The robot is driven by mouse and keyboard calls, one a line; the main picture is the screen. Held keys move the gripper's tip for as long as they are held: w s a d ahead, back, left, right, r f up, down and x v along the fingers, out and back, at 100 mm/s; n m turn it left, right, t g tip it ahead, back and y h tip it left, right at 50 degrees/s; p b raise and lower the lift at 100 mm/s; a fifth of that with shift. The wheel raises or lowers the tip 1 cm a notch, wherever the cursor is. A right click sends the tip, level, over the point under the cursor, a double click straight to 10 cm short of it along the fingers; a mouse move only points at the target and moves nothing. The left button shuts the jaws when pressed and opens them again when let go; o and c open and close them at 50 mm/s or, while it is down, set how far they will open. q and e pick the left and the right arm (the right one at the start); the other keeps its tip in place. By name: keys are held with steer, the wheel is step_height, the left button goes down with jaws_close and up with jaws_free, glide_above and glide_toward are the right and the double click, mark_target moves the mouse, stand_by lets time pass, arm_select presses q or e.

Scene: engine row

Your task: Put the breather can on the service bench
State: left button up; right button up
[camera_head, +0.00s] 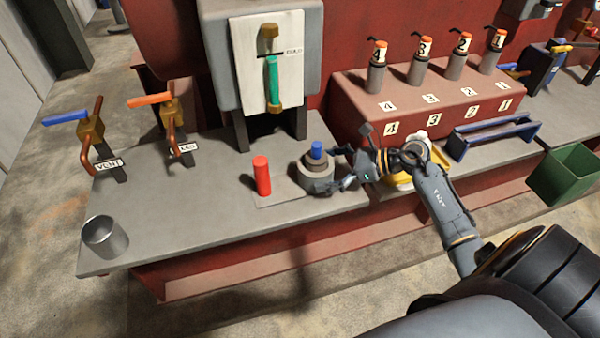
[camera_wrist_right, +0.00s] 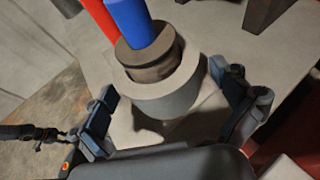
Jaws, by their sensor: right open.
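An open-topped grey metal can (camera_head: 104,237) stands upright at the front left corner of the grey bench top (camera_head: 215,215); I cannot tell whether it is the breather can. My right gripper (camera_head: 337,168) is open at a squat grey round piece with a darker collar (camera_head: 316,172) and a blue cylinder (camera_head: 317,150) on top. In the right wrist view, the open fingers (camera_wrist_right: 165,92) stand either side of the grey piece (camera_wrist_right: 165,92), with visible gaps. The blue cylinder (camera_wrist_right: 138,22) rises from its collar. My left gripper is not in view.
A red cylinder (camera_head: 262,176) stands just left of the grey piece. Two valves, orange-handled (camera_head: 152,100) and blue-handled (camera_head: 66,118), stand at the left. Numbered bottles (camera_head: 422,70) line a red step behind. A green bin (camera_head: 566,178) is at right. The bench's front left is mostly clear.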

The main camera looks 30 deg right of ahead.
mark_target(309, 171)
steer(key=p+x, duration=0.1)
steer(key=x, duration=0.3)
steer(key=shift+w+a, duration=0.1)
steer(key=shift+a, duration=0.05)
steer(key=c, duration=1.3)
steer(key=shift+r, duration=0.1)
steer(key=shift+c, duration=0.7)
steer(key=shift+r, duration=0.1)
